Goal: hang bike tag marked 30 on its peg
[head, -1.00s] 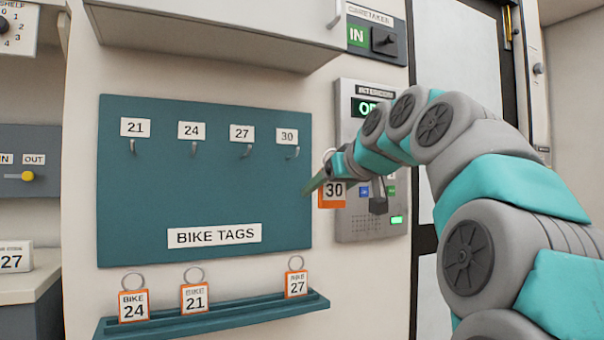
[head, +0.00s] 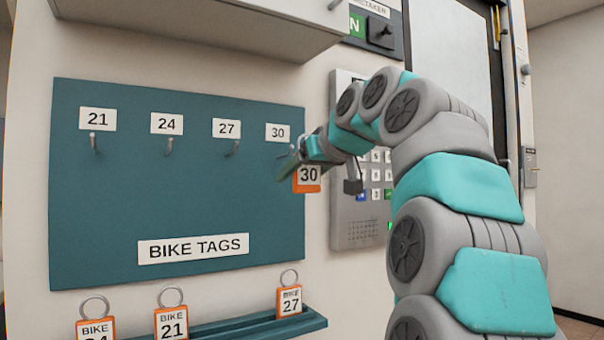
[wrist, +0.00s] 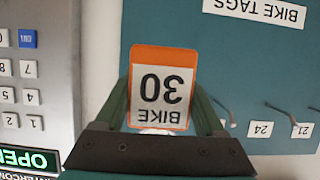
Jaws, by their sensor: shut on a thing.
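The orange-and-white bike tag marked 30 (head: 308,179) hangs from my gripper (head: 290,168), which is shut on it near the right edge of the teal board (head: 160,205). In the wrist view the tag (wrist: 162,88) appears upside down between the fingers of my gripper (wrist: 165,110). The tag's ring is mostly hidden. The peg under the 30 label (head: 278,132) is partly seen just above and left of the gripper (head: 284,155). The tag is below and right of that peg, apart from it.
Pegs under labels 21 (head: 98,119), 24 (head: 167,124) and 27 (head: 226,129) are empty. A teal ledge (head: 240,328) below holds tags 24, 21 and 27. An intercom panel (head: 350,235) stands right of the board, behind my arm. A cabinet (head: 200,20) overhangs above.

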